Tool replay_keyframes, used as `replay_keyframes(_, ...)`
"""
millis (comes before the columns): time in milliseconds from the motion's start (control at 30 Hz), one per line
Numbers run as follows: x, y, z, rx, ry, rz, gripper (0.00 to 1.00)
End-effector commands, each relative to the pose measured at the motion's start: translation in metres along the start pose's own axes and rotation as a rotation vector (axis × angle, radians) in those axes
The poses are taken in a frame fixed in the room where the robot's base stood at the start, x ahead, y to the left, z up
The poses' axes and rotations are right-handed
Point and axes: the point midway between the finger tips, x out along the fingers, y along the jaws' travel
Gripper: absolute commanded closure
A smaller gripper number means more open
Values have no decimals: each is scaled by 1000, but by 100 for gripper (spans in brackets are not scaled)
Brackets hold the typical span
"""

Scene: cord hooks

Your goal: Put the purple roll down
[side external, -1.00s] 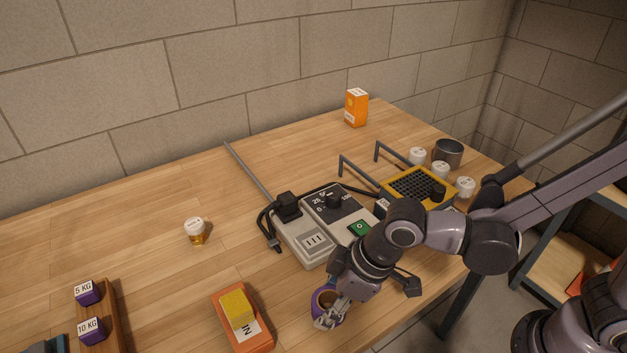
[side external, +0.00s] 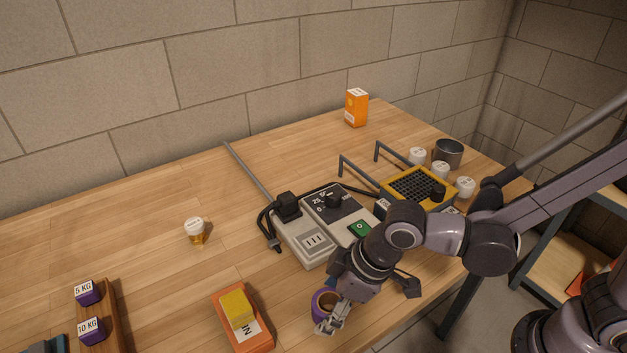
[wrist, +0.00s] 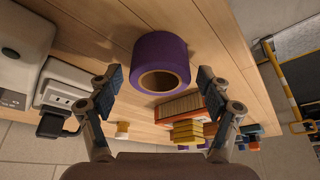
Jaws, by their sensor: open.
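The purple roll (side external: 322,301) lies on the wooden table near its front edge, its brown core showing. In the wrist view the purple roll (wrist: 160,60) is ahead of and between my two spread fingers, with visible gaps on both sides. My gripper (side external: 335,315) is open at the roll in the side view, and one finger overlaps it there. In the wrist view my gripper (wrist: 160,82) is open with nothing between its pads. The roll's underside is hidden.
Left of the roll is an orange tray (side external: 262,344) with a yellow block (side external: 238,308). A grey power strip (side external: 303,240) and a control box (side external: 338,212) stand behind it. A small amber jar (side external: 196,232) stands farther left. The table between is clear.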

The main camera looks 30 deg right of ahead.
Motion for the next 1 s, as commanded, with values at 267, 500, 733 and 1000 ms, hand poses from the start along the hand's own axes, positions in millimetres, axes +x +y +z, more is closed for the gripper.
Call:
replay_keyframes(267,-23,0,0,0,0,0,21)
replay_keyframes(500,-50,0,0,0,0,0,21)
replay_keyframes(733,-77,0,0,0,0,0,21)
replay_keyframes(1000,-107,0,0,1,0,0,21)
